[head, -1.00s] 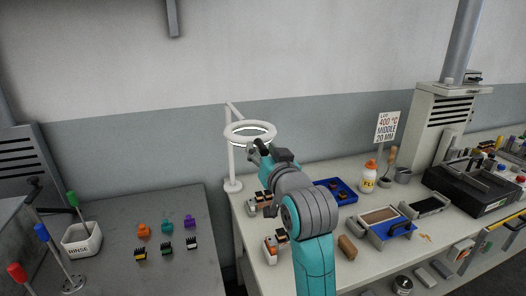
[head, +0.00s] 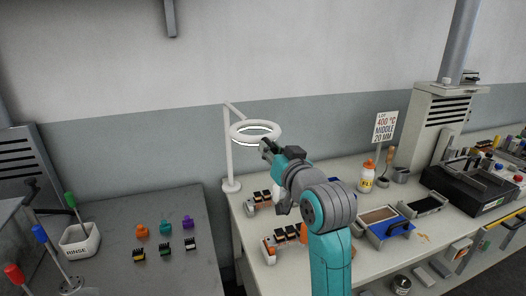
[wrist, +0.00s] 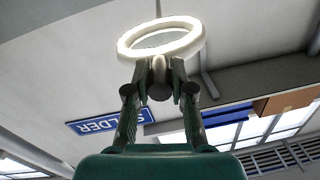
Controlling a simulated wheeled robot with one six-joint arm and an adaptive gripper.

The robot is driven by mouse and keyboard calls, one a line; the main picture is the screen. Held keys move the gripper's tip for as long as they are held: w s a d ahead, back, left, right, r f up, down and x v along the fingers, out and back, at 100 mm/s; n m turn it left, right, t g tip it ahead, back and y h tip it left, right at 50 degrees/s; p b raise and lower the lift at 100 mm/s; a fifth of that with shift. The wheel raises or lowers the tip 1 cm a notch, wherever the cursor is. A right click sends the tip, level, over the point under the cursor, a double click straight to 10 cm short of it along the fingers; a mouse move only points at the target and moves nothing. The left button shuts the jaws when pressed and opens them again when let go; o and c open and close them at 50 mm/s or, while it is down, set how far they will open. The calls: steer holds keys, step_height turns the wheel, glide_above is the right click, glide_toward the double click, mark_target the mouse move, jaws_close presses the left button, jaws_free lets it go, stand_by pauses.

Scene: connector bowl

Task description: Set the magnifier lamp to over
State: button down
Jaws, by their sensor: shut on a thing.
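The magnifier lamp (head: 229,155) is a white post on a round base at the back left of the pale bench. A short arm at its top carries a white ring head (head: 256,125), which hangs over the bench's left part. In the wrist view the ring (wrist: 125,46) is just beyond my fingertips. My gripper (head: 266,148) is at the ring's near underside. In the wrist view my gripper (wrist: 159,78) is shut on a small rounded grip (wrist: 158,90) below the ring; its join to the ring is partly hidden.
Connector holders (head: 270,252) stand on the bench below my arm. A white bottle with an orange cap (head: 367,178), a sign (head: 386,127) and a tray with a blue side (head: 396,231) are to the right. A grey table (head: 165,215) with small coloured parts is to the left.

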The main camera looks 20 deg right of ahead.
steer(key=w+d+n+g+y, duration=0.1)
steer(key=w+d+n+y, duration=0.1)
steer(key=d, duration=0.8)
steer(key=w+d+n+g+y, duration=0.1)
steer(key=w+d+n+y, duration=0.2)
steer(key=d+y, duration=0.3)
steer(key=shift+w+d+g, duration=0.4)
steer(key=shift+w+d, duration=0.2)
steer(key=shift+d, duration=1.75)
steer(key=shift+d+r, duration=0.1)
steer(key=c, duration=1)
jaws_free()
steer(key=shift+w+d, duration=0.15)
steer(key=v, duration=1.2)
steer(key=shift+f, duration=0.25)
